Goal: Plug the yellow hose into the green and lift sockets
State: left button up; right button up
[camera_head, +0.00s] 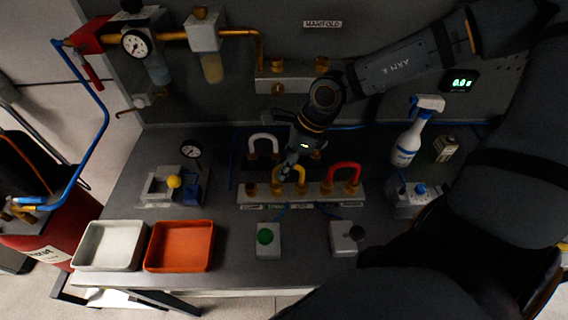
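The yellow hose (300,173) is a short arch at the middle of the front socket block (290,195), partly hidden by my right gripper. Its right end is at a brass socket; whether either end is seated I cannot tell. The block has several brass sockets with small labels below, too small to read surely. My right gripper (286,170) comes down from above at the left part of the yellow hose. Its fingertips are small and dark, so I cannot tell whether they are shut on it. My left gripper is not in view.
A red hose (345,168) arches at the block's right end, and a white hose (263,140) stands behind its left part. A green button box (268,240) and a dark-knobbed box (345,238) stand in front. White (82,265) and orange (152,268) trays sit front left; a spray bottle (408,145) stands right.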

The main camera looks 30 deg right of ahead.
jog(key=shift+o, duration=0.6)
notch_tip(320, 180, up, 10)
dwell(0.7)
